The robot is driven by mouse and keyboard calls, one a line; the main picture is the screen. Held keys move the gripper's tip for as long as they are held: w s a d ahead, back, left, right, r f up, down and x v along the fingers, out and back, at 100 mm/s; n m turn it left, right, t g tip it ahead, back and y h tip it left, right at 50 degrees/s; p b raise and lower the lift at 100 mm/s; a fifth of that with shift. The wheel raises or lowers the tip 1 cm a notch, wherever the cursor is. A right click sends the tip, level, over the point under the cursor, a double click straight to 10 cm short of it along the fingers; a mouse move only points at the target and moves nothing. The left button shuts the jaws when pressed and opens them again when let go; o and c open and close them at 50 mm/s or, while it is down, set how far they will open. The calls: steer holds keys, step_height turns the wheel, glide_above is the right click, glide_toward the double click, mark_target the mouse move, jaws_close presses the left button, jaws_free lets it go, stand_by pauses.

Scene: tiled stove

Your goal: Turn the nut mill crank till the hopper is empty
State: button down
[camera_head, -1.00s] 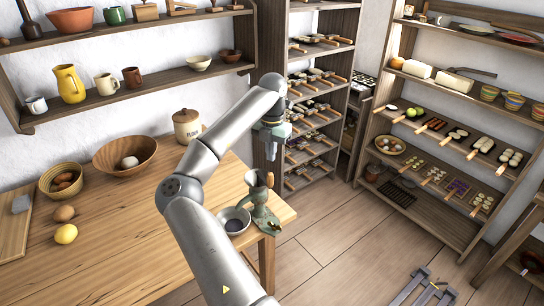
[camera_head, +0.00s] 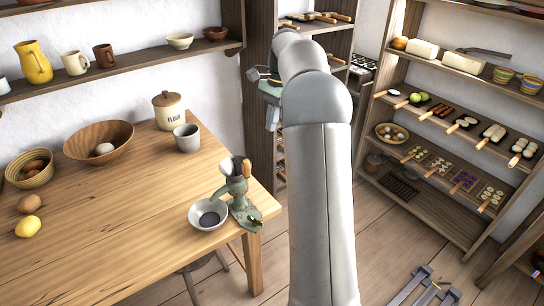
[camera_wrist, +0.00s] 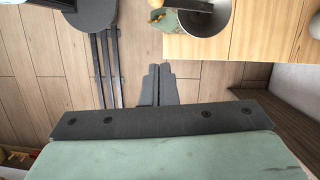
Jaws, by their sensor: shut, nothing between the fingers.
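The green nut mill (camera_head: 240,203) stands at the table's near right corner, with its hopper (camera_head: 237,166) on top and a small brown crank knob (camera_head: 256,222) low at its right. Whether nuts are in the hopper is too small to tell. A pale bowl (camera_head: 207,214) with something dark inside sits left of the mill. My gripper (camera_head: 272,118) hangs beyond the mill, past the table's right edge, partly behind my arm. In the wrist view my fingers (camera_wrist: 155,75) are together and empty, apart from the mill's green body (camera_wrist: 182,22), cut off at the top.
On the table (camera_head: 130,215) stand a grey mug (camera_head: 187,138), a flour jar (camera_head: 168,111), a wooden bowl (camera_head: 97,142), an egg basket (camera_head: 31,168) and a lemon (camera_head: 28,227). Shelves with trays (camera_head: 450,165) stand at the right.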

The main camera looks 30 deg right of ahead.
steer(key=s+a+f+p, duration=0.1)
steer(key=a+f, duration=0.5)
steer(key=f, duration=0.3)
steer(key=shift+s+a+n+p, duration=0.15)
steer(key=shift+a+n+p, duration=0.15)
steer(key=shift+n+p, duration=0.1)
